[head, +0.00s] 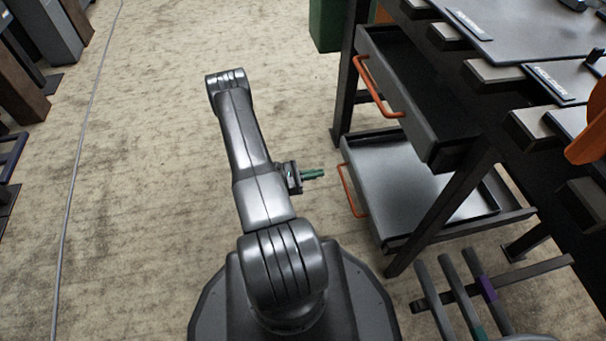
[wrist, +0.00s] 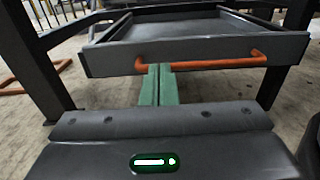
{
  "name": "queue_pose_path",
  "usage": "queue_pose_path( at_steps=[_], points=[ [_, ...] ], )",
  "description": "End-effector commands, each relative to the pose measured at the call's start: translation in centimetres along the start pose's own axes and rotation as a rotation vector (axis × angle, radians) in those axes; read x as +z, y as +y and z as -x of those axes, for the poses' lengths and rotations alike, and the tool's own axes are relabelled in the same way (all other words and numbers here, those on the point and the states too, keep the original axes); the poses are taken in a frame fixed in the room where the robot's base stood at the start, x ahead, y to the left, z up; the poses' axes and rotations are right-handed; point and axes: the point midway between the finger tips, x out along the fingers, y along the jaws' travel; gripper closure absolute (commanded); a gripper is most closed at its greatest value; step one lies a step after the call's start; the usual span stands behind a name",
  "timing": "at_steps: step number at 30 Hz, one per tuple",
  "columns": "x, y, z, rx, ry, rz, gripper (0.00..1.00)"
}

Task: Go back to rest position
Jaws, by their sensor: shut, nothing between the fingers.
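My gripper (head: 322,173) shows at the side of my folded arm, its green fingers pointing right. In the wrist view the two green fingers (wrist: 158,84) lie side by side, shut with nothing between them.
A dark workbench (head: 530,30) with flat panels stands at the right. A dark rack (head: 480,292) with bars is at the lower right. A green box (head: 328,25) stands behind. A cable (head: 72,190) runs along the left floor. The carpet (head: 160,150) left of my arm is clear.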

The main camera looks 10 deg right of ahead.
Motion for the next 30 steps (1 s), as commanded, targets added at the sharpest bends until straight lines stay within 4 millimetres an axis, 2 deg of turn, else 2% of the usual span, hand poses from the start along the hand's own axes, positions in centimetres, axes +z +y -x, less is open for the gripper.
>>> queue_pose_path(
  at_steps=[1, 6, 12, 23, 30],
  points=[
    [0.2, 0.1, 0.9, 0.005, 0.0, 0.001, 1.0],
    [0.1, 0.1, 2.8, 0.004, 0.0, -0.001, 1.0],
    [0.0, 0.0, 3.8, 0.001, 0.0, 0.001, 1.0],
    [-0.1, 0.0, 3.8, 0.0, 0.0, 0.001, 1.0],
    [-0.2, -0.1, 2.0, -0.003, 0.0, 0.001, 1.0]
  ],
)
